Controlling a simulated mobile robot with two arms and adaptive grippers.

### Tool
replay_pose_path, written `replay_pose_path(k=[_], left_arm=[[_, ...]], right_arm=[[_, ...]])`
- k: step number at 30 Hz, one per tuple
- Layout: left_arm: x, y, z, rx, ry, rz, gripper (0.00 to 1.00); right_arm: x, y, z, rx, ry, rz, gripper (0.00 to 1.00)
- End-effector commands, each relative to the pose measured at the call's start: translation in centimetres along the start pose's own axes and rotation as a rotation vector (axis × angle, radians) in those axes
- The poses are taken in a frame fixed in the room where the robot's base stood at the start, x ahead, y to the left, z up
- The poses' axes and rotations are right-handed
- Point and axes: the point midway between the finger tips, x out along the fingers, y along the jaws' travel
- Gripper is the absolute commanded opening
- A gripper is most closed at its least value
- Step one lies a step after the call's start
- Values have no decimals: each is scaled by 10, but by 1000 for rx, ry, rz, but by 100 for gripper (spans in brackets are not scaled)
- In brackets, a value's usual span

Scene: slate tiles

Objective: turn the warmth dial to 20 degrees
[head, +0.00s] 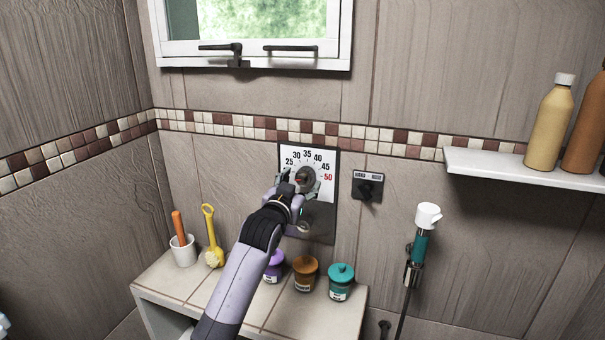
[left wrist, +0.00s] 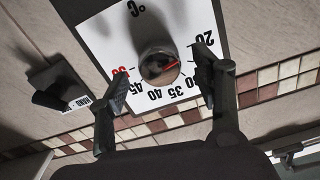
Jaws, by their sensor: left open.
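The warmth dial is a white plate (head: 309,155) with black numbers and a red 50, on a dark panel. Its round grey knob (head: 306,176) shows in the middle, partly behind my left gripper (head: 298,183). In the left wrist view the knob (left wrist: 159,66) has a red pointer directed toward the 20 side of the scale; the exact reading is unclear. The 25 is hidden there by a finger. My left gripper (left wrist: 164,72) is open, with one finger on each side of the knob and visible gaps between. My right gripper is not in view.
A HAND/HEAD switch (head: 369,186) sits right of the panel. A hand shower (head: 422,237) hangs at right, below a shelf (head: 490,166) with bottles.

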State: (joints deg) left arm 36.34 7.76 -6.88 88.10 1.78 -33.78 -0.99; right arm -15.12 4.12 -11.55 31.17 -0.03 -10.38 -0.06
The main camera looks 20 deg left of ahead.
Motion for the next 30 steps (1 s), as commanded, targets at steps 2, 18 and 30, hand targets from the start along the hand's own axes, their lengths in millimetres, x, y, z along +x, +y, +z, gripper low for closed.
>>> replay_pose_path(k=[2, 18, 30], left_arm=[[9, 0, -1, 0, -1, 0, 60], [21, 0, 0, 0, 1, 0, 58], [21, 0, 0, 0, 0, 0, 32]], right_arm=[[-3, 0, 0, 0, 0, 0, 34], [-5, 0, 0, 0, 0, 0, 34], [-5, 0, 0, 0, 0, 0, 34]])
